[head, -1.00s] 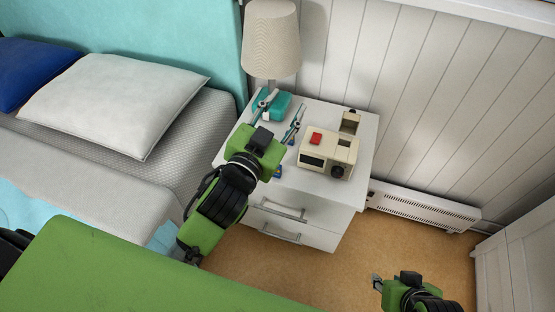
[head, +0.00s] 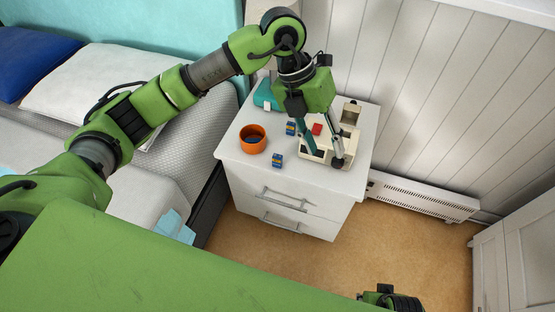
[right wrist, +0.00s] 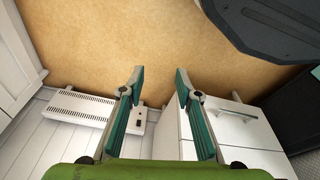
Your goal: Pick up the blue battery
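One blue battery (head: 277,160) is near the front edge, and another blue item (head: 291,128) is farther back, beside the cream camera. At this size I cannot tell how they differ. My left gripper (head: 325,156) points down over the cream camera, to the right of both items. Its fingers are apart with nothing seen held between them. My right gripper (right wrist: 159,75) is open and empty above the floor in the right wrist view, away from the nightstand top.
An orange cup (head: 253,139) stands left of the front battery. The cream instant camera (head: 313,155) with a red button is partly hidden by my left fingers. A teal object (head: 266,95) lies at the back. A heater (head: 425,197) lines the wall.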

